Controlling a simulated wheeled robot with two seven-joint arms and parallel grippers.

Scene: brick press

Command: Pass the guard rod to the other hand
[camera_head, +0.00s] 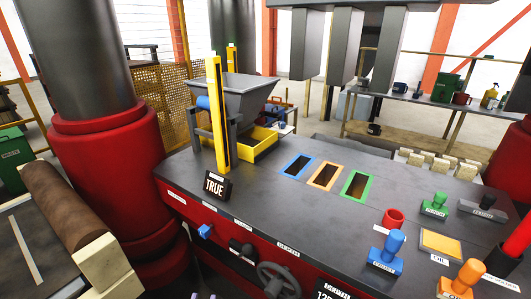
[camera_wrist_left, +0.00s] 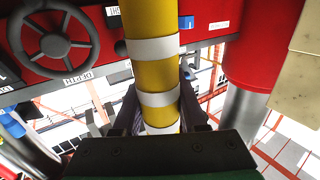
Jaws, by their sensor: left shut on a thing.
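The guard rod (camera_wrist_left: 152,75) is a thick yellow cylinder with pale bands, filling the middle of the left wrist view. My left gripper (camera_wrist_left: 158,103) is shut on it, with a dark finger on either side. The rod runs up past the top edge of that view, so its far end is hidden. In the head view only what look like the left gripper's small purple tips (camera_head: 207,296) show at the bottom edge. I cannot make out the held rod there. My right gripper is in neither view.
The red-fronted press table (camera_head: 265,205) has a handwheel (camera_head: 277,280), which also shows in the left wrist view (camera_wrist_left: 58,42). A brown roller (camera_head: 65,205) lies left.

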